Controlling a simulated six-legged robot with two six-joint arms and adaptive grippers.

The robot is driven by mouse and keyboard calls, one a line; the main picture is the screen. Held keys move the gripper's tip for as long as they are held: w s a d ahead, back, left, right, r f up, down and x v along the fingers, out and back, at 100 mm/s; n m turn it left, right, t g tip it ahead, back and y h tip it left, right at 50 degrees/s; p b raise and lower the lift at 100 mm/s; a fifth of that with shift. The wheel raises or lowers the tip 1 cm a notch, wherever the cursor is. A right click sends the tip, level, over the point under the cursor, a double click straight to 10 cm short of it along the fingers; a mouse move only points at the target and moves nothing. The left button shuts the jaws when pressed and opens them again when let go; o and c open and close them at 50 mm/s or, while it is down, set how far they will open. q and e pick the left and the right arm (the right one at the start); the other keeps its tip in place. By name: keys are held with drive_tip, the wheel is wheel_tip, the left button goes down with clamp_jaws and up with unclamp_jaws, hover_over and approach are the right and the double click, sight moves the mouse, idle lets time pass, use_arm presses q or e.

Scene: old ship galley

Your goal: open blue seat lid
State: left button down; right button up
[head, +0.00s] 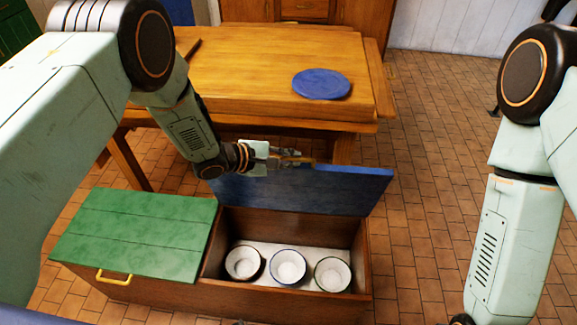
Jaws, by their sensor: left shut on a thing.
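The blue seat lid (335,190) stands raised, tilted up at the back of the right half of a wooden bench box (280,305). My left gripper (292,157) is at the lid's upper edge, shut on its handle, of which only a little yellow shows between the fingers. The open compartment below shows three white bowls (288,267) with dark rims, side by side on a pale floor. My right arm hangs at the right side of the view, and its gripper is out of the frame.
A green lid (140,235) with a yellow handle (114,278) lies shut on the box's left half. A wooden table (250,70) with a blue round plate (321,84) stands close behind the raised lid. The tiled floor (430,180) to the right is clear.

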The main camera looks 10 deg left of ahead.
use_arm(q)
drive_tip(key=shift+w, duration=0.45)
drive_tip(key=shift+f, duration=0.1)
drive_tip(key=c, duration=1.8)
unclamp_jaws()
drive_tip(key=o, duration=0.4)
drive_tip(key=v, duration=1.2)
